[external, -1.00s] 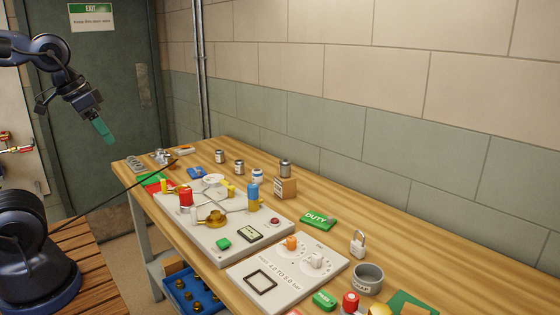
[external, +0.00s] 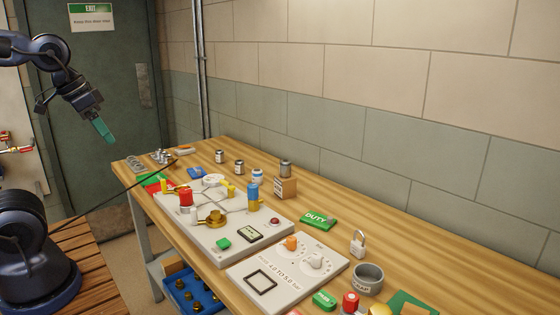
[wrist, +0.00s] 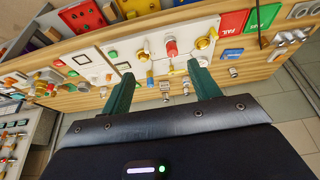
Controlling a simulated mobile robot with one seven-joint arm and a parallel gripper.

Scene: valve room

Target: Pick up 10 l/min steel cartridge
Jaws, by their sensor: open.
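Several small steel cartridges stand along the wall side of the bench in the external view: one at the far end (external: 222,156), one beside it (external: 240,167), a blue-banded one (external: 257,177), and one on a small cardboard box (external: 285,169). Their labels are too small to read, so I cannot tell which is the 10 l/min one. Small cylinders also show in the wrist view, one between the fingers (wrist: 186,86) and one farther right (wrist: 233,72). My gripper (external: 104,131) is open and empty, well above and left of the bench; its green fingers show in the wrist view (wrist: 160,72).
A grey valve panel (external: 245,238) with red, blue and yellow fittings fills the middle of the bench. A white dial panel (external: 262,292), green DUTY tag (external: 318,221), padlock (external: 357,245) and grey scrap cup (external: 368,280) lie nearer. Bare wood surrounds the cartridges; the wall stands behind.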

